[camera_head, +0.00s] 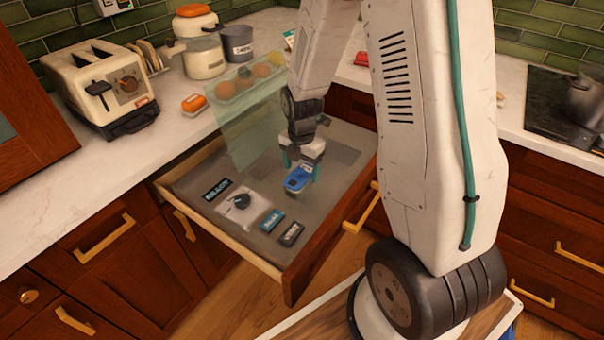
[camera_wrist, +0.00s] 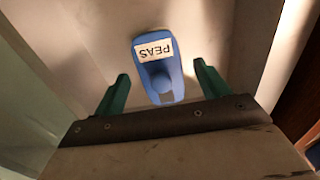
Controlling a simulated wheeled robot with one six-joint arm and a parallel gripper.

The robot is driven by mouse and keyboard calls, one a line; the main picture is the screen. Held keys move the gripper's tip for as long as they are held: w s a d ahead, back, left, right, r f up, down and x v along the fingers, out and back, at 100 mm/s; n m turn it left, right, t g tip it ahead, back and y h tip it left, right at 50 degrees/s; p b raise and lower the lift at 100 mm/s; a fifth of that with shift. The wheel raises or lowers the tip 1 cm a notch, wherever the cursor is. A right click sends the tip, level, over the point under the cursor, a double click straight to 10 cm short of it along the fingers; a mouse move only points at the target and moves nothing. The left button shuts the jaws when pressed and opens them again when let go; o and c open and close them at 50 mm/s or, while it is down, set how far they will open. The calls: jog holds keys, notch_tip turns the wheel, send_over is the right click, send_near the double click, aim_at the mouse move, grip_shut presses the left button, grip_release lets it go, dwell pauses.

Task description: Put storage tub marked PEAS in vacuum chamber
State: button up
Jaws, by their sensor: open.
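The storage tub (camera_wrist: 162,68) is blue with a white label reading PEAS. In the head view the blue tub (camera_head: 298,180) shows inside the open drawer, over the right part of its grey top. My gripper (camera_head: 302,167) is open directly above it. In the wrist view the green fingers of my gripper (camera_wrist: 162,86) stand on either side of the tub's near end, with gaps visible at both sides. The vacuum chamber appears to be this pulled-out drawer (camera_head: 240,253), with a clear lid (camera_head: 243,128) raised at its back left. I cannot tell whether the tub touches the surface below.
The drawer top has a control panel with a dark knob (camera_head: 242,201) and small displays at the front left. A toaster (camera_head: 103,88), a lidded pot (camera_head: 203,58) and a grey container (camera_head: 238,43) stand on the counter behind. A hob (camera_head: 560,105) is at right.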

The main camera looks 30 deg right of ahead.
notch_tip(320, 180, up, 9)
jog(key=shift+r, duration=0.1)
jog(key=s+a+r+m, duration=0.3)
jog(key=s+r+m, duration=0.6)
jog(key=s+m, duration=0.2)
jog(key=s+a+r+m+t, duration=0.1)
jog(key=s+a+r+m, duration=0.3)
jog(key=s+r+m, duration=0.5)
jog(key=s+m, duration=0.2)
jog(key=s, duration=0.2)
jog(key=shift+a, duration=0.3)
jog(key=shift+w, duration=0.1)
